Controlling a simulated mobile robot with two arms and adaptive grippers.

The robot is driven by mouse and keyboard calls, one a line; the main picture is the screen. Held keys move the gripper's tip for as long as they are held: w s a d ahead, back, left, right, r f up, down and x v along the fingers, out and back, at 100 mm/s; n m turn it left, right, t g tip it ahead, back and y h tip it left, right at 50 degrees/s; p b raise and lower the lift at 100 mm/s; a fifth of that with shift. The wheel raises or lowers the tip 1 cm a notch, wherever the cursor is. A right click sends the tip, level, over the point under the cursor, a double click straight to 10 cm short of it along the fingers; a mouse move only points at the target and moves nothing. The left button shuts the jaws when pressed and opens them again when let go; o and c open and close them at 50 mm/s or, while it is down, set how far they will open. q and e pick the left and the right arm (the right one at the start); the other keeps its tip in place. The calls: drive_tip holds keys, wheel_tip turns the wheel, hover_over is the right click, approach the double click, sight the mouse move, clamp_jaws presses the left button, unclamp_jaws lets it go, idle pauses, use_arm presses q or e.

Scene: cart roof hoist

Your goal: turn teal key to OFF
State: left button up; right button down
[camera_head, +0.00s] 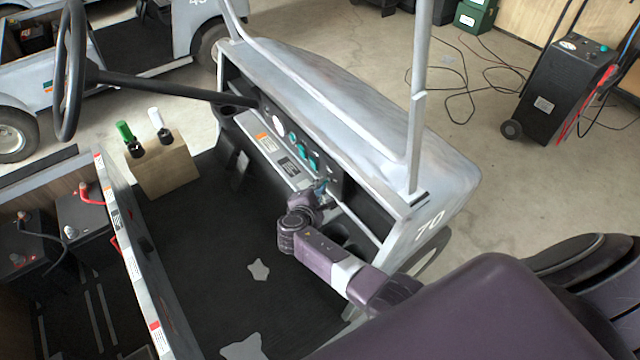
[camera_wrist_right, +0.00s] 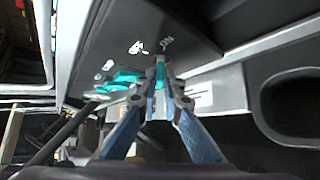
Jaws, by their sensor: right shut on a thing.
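The teal key (camera_wrist_right: 159,74) is at the dashboard panel (camera_wrist_right: 150,28), just below a white ON marking in the right wrist view. My right gripper (camera_wrist_right: 160,82) is shut on the key, with one blue-grey finger on each side of it. The fingers hide most of the key, and I cannot tell its exact angle. In the head view my right gripper (camera_head: 321,186) reaches the lower right end of the dashboard and hides the key there. My left gripper is not in view.
Teal switches (camera_head: 308,157) sit on the panel beside the key and show in the wrist view (camera_wrist_right: 117,81). A cup holder (camera_wrist_right: 295,103) is close on the right.

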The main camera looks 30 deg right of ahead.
drive_tip(key=shift+w+a+r+n+g+b, duration=0.1)
drive_tip(key=shift+w+n+g+b, duration=0.15)
drive_tip(key=shift+n+g+b, duration=0.95)
drive_tip(key=shift+w+d+r+n+g+b, duration=0.15)
drive_tip(key=shift+w+n+g+b, duration=0.2)
drive_tip(key=shift+g+b, duration=0.9)
drive_tip(key=shift+w+a+r+n+g+b, duration=0.15)
drive_tip(key=shift+n+g+b, duration=0.55)
drive_tip(key=shift+g, duration=1.15)
drive_tip(key=c, duration=2.1)
unclamp_jaws()
